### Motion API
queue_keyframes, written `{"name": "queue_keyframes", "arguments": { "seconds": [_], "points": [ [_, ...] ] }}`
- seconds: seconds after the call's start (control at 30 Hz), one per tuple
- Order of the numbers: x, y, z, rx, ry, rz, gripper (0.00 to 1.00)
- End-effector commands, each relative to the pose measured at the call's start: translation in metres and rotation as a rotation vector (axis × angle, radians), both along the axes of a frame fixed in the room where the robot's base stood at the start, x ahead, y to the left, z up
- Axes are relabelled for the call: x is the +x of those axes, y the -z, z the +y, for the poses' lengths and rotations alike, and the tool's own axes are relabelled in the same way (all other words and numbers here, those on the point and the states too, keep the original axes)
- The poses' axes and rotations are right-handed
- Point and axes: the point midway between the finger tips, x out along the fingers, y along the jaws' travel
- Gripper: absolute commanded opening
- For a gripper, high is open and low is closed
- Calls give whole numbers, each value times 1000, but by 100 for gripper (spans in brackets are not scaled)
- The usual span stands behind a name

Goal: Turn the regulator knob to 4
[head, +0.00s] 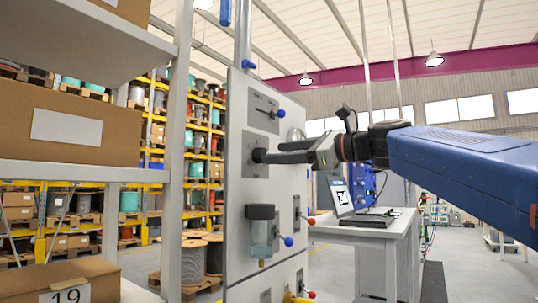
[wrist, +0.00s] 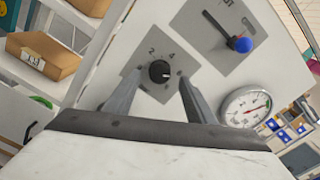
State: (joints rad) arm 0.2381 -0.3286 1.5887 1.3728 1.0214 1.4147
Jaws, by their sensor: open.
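The regulator knob (wrist: 159,71) is a small black round knob on a grey plate (wrist: 133,75) in the wrist view. The digits 2 and 4 show on the plate beyond it. A pale mark on the knob seems to point to the right, but it is too small to read exactly. My gripper (wrist: 159,78) is open, with one finger on each side of the knob and a visible gap on both sides. In the head view the knob (head: 258,155) is on the upright grey panel (head: 237,200), and my gripper (head: 272,153) reaches it from the right.
Above the knob is a slotted lever with a blue ball end (head: 281,114). A round gauge (wrist: 245,107) is beside it. Below are a clear filter bowl (head: 261,235) and a blue-ended lever (head: 288,241). A shelf with boxes (head: 70,125) stands left, a desk (head: 365,232) right.

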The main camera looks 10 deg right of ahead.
Motion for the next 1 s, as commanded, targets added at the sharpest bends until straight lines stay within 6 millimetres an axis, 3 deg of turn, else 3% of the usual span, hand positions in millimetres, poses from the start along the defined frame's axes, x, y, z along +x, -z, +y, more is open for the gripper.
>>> {"name": "queue_keyframes", "arguments": {
  "seconds": [0.4,0.8,0.97,1.0],
  "points": [
    [27,0,26,0,-1,0,50],
    [30,0,28,-1,0,-1,50],
    [30,0,28,-1,0,-1,12],
    [30,0,28,-1,0,-1,9]
  ]
}}
